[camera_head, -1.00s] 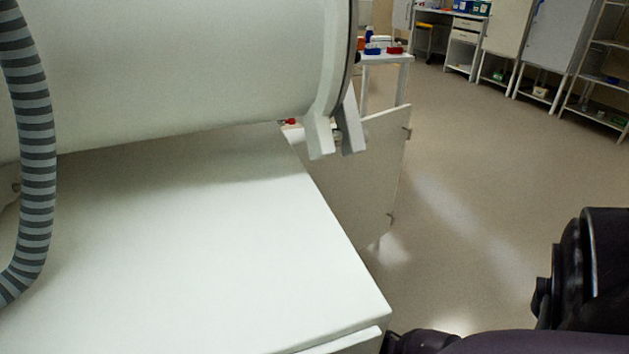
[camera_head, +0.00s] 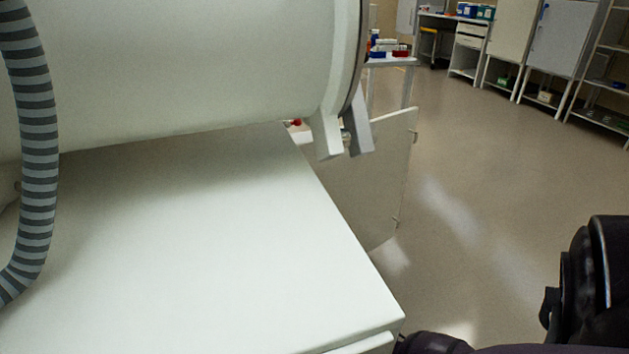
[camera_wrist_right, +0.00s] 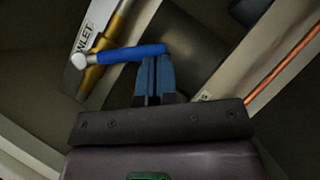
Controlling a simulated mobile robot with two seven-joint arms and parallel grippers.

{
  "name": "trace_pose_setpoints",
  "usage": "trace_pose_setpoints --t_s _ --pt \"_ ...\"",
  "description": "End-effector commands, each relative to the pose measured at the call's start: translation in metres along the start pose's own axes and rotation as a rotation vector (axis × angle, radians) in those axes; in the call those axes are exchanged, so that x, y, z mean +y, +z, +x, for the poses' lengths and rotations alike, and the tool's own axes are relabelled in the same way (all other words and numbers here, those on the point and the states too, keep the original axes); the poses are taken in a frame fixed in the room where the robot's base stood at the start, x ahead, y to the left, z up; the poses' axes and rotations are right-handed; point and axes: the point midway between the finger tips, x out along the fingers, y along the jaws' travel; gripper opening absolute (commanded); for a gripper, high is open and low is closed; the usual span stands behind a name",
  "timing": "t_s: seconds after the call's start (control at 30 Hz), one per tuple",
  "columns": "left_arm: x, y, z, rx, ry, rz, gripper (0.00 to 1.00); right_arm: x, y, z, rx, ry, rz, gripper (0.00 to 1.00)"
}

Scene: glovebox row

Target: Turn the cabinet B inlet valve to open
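In the right wrist view, the inlet valve's blue lever (camera_wrist_right: 132,53) lies across a yellow pipe (camera_wrist_right: 107,45), with a silvery hub at its left end. A label ending in "NLET" (camera_wrist_right: 84,38) is beside the pipe. My right gripper (camera_wrist_right: 153,62) has its two blue fingers close together, with only a thin dark line between them. Their tips are at the lever's right end, which crosses in front of both tips rather than lying visibly between them. Whether they touch it is unclear. The valve is hidden in the head view. My left gripper is in neither view.
A white cabinet top (camera_head: 180,240) and large white cylinder (camera_head: 190,70) fill the head view's left, with a striped hose (camera_head: 38,150). An open door panel (camera_head: 370,180) stands beyond. A copper pipe (camera_wrist_right: 285,70) runs near my right gripper.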

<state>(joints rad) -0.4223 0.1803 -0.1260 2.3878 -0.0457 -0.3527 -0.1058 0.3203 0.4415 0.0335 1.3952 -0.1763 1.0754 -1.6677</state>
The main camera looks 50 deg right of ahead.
Motion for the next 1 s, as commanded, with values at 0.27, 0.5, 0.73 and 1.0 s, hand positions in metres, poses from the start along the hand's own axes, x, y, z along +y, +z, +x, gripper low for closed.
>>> trace_pose_setpoints --t_s 0.27,0.5,0.73,1.0 --pt "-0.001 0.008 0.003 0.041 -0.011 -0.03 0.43 -0.007 0.008 0.005 0.002 0.09 -0.135 0.0" --pt "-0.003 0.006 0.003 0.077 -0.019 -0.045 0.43 -0.005 0.027 0.019 0.0 0.163 -0.242 0.0" --pt "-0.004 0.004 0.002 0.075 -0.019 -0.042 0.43 -0.001 0.044 0.031 -0.001 0.164 -0.242 0.0" --pt "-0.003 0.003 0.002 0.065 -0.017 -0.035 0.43 0.004 0.055 0.038 -0.001 0.163 -0.241 0.0"
